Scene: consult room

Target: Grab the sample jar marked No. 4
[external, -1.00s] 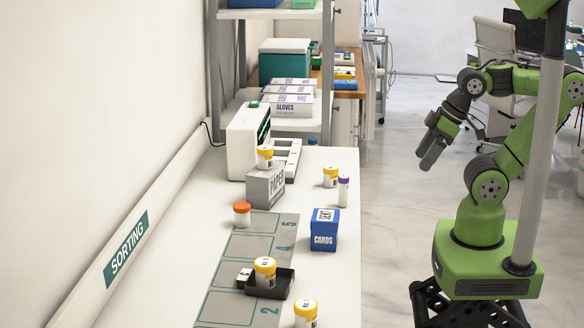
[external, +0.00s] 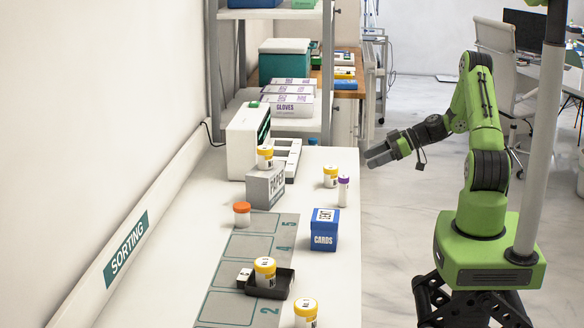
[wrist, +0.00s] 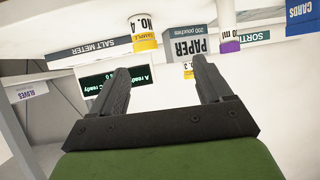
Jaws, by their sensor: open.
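The sample jar marked No. 4 shows upside down in the wrist view (wrist: 144,24), at top centre, with a yellow cap and a white label. It appears to be the yellow-capped jar (external: 330,177) near the right edge of the bench in the external view, upright. My gripper (external: 370,158) is open and empty, just off the bench's right edge, to the right of this jar and apart from it. In the wrist view, the jar is beyond my open fingers (wrist: 162,78), between their lines and slightly left.
A purple-capped tube (external: 343,189) stands close beside the jar. A grey paper box (external: 266,187) carries another yellow-capped jar (external: 265,156), marked No. 3. A blue cards box (external: 324,232) stands nearer the camera. More jars and a black tray (external: 283,286) are on the bench (external: 190,240).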

